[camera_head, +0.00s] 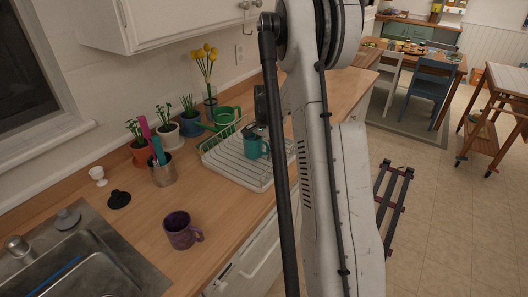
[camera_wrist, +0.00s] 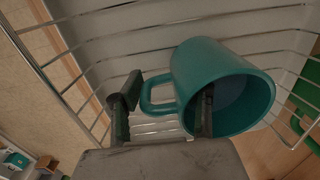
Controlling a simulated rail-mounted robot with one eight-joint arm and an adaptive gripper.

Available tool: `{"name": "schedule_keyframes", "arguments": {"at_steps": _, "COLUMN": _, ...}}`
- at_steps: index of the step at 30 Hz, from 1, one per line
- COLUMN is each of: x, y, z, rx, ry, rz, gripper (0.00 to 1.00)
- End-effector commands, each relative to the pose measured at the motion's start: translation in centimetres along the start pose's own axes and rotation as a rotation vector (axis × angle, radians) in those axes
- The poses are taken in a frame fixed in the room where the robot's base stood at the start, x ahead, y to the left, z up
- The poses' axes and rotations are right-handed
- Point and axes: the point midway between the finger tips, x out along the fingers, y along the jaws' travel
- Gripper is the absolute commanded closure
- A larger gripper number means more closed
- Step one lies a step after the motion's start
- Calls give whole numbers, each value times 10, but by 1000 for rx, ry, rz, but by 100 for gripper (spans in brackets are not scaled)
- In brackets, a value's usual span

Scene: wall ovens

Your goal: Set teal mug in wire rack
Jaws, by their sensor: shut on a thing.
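The teal mug (camera_head: 254,150) is within the outline of the white wire rack (camera_head: 224,163) on the counter. It also shows large in the wrist view (camera_wrist: 198,65), tilted in the picture with its mouth toward the camera. My gripper (camera_wrist: 165,107) is shut on the mug: one dark finger reaches inside the mouth, the other is outside, beyond the handle. In the head view my arm hides part of the rack's right side and most of the gripper. The rack's wires (camera_wrist: 120,27) lie behind the mug; I cannot tell whether the mug touches them.
A green watering can (camera_head: 228,115) stands close behind the rack. Potted plants (camera_head: 166,133), a utensil holder (camera_head: 162,171) and a purple mug (camera_head: 181,231) stand left of it. The sink (camera_head: 85,262) is at lower left. Counter between purple mug and rack is clear.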

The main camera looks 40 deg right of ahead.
Motion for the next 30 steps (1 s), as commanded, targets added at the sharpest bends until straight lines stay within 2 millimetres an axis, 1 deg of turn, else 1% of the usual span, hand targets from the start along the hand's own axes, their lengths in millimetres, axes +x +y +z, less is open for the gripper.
{"name": "schedule_keyframes", "arguments": {"at_steps": 2, "x": 2, "y": 0, "z": 0, "rx": 0, "ry": 0, "rz": 0, "gripper": 100}}
{"name": "schedule_keyframes", "arguments": {"at_steps": 3, "x": 2, "y": 0, "z": 0, "rx": 0, "ry": 0, "rz": 0, "gripper": 62}}
{"name": "schedule_keyframes", "arguments": {"at_steps": 7, "x": 2, "y": 0, "z": 0, "rx": 0, "ry": 0, "rz": 0, "gripper": 45}}
{"name": "schedule_keyframes", "arguments": {"at_steps": 16, "x": 0, "y": 0, "z": 0, "rx": 0, "ry": 0, "rz": 0, "gripper": 45}}
{"name": "schedule_keyframes", "arguments": {"at_steps": 20, "x": -10, "y": 0, "z": 0, "rx": 0, "ry": 0, "rz": 0, "gripper": 45}}
{"name": "schedule_keyframes", "arguments": {"at_steps": 23, "x": -26, "y": 0, "z": 0, "rx": 0, "ry": 0, "rz": 0, "gripper": 45}}
{"name": "schedule_keyframes", "arguments": {"at_steps": 30, "x": -74, "y": 0, "z": 0, "rx": 0, "ry": 0, "rz": 0, "gripper": 45}}
